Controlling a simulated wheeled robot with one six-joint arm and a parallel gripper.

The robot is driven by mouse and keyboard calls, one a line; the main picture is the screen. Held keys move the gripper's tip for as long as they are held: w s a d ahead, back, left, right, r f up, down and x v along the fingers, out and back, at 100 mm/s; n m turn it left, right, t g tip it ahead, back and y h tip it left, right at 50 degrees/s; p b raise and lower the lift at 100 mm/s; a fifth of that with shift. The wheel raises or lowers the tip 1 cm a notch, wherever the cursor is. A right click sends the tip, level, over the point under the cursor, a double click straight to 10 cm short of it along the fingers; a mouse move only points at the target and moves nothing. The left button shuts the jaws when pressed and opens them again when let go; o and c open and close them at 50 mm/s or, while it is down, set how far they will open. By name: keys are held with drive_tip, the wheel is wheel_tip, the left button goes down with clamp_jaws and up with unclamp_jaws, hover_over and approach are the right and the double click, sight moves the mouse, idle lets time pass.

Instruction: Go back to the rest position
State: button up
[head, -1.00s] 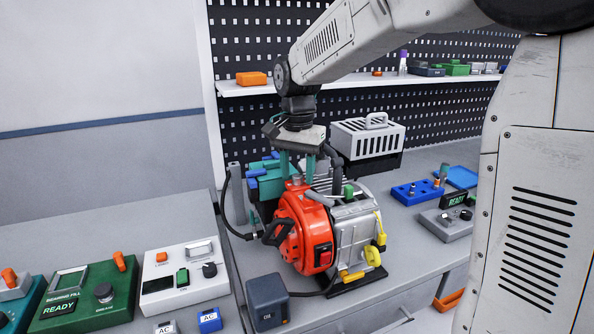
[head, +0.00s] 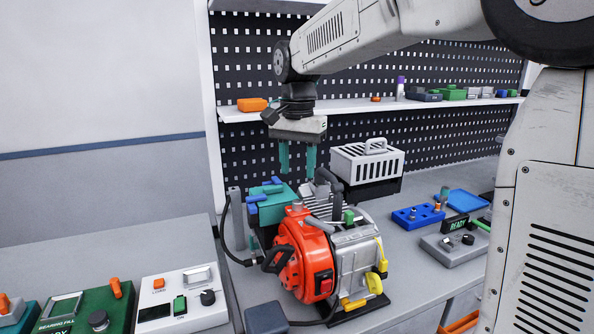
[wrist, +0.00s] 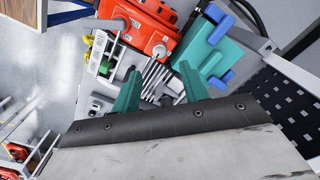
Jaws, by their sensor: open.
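My gripper (head: 297,158) hangs with its two teal fingers pointing down, apart and with nothing between them. It is above the red and grey engine (head: 303,258), with a clear gap below the fingertips in the head view. In the wrist view my gripper (wrist: 158,90) also shows spread fingers, with the engine's red housing (wrist: 140,22) and silver fins beyond them. A teal block with blue handles (head: 268,205) stands behind the engine on the left; it also shows in the wrist view (wrist: 212,48).
A pegboard with a shelf (head: 350,106) rises behind the bench. A white slotted box (head: 366,160) stands behind the engine. Blue and grey fixtures (head: 418,216) sit at the right. Green and white control boxes (head: 182,300) stand on the left table. A dark box (head: 267,319) is in front.

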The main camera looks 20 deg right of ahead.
idle(0.4)
drive_tip(key=s+f+n, duration=0.2)
drive_tip(key=shift+s+f+n, duration=0.1)
drive_tip(key=shift+f+n, duration=0.2)
drive_tip(key=s, duration=0.1)
drive_tip(key=s+n, duration=0.1)
drive_tip(key=s, duration=0.1)
drive_tip(key=shift+s+d+f+g, duration=0.1)
drive_tip(key=shift+d+f+g, duration=0.05)
drive_tip(key=shift+f+g, duration=0.2)
drive_tip(key=s+d+f+n+t, duration=0.1)
drive_tip(key=s+f+n, duration=0.1)
drive_tip(key=s, duration=1)
drive_tip(key=s+d+f+n+t, duration=0.1)
drive_tip(key=s+f+n, duration=0.2)
drive_tip(key=s, duration=1)
drive_tip(key=shift+n, duration=0.3)
